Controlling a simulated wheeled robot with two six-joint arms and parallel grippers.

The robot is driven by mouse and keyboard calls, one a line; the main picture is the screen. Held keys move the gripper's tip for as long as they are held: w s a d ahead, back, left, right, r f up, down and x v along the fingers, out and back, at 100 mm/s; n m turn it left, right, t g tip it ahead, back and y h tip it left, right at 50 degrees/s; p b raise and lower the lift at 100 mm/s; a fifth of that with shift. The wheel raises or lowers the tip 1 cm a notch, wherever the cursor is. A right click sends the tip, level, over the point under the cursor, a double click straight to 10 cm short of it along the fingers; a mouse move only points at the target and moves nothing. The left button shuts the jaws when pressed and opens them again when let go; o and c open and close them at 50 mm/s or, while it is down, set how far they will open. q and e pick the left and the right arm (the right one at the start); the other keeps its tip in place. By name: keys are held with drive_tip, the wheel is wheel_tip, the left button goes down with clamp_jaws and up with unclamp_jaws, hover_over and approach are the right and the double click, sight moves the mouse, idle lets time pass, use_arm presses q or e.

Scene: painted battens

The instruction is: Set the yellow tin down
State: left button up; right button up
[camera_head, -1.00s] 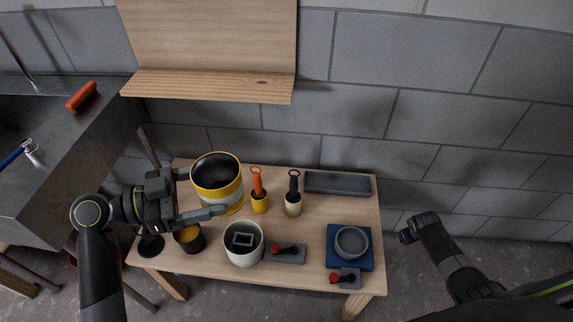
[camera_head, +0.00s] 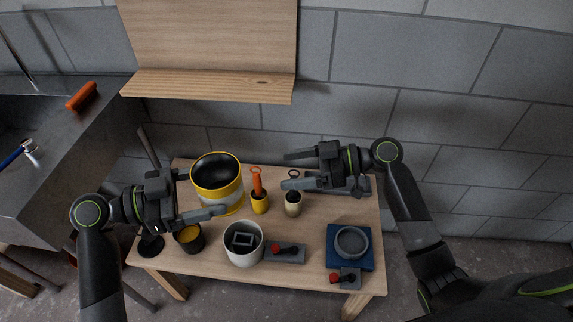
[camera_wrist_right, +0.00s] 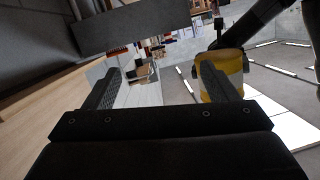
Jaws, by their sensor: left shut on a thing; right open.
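The yellow tin (camera_head: 222,190) is a large open can with yellow bands, a pale middle band and a dark inside. It is upright at the left part of the wooden table. My left gripper (camera_head: 200,193) is shut on it from the left. I cannot tell whether its base touches the table. My right gripper (camera_head: 290,170) is open and empty, above the back of the table to the right of the tin, with its fingers pointing left. In the right wrist view the tin (camera_wrist_right: 221,75) shows beyond the right finger, with an arm of mine behind it.
A wooden shelf (camera_head: 205,87) hangs above.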

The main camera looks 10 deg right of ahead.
use_arm(q)
drive_tip(key=shift+r, duration=0.1)
use_arm(e)
drive_tip(key=s+a+r+n+g+y, duration=0.3)
drive_tip(key=s+r+n, duration=0.25)
drive_tip(key=r, duration=0.25)
approach(196, 182)
drive_tip(key=shift+m, duration=0.35)
drive_tip(key=a, duration=0.5)
drive_tip(key=shift+w+a, duration=0.1)
drive_tip(key=shift+a, duration=0.3)
drive_tip(key=c, duration=0.8)
use_arm(q)
drive_tip(key=o, duration=1.4)
drive_tip(key=shift+c, duration=0.2)
use_arm(e)
drive_tip(key=shift+c, duration=0.7)
use_arm(q)
drive_tip(key=shift+a, duration=0.1)
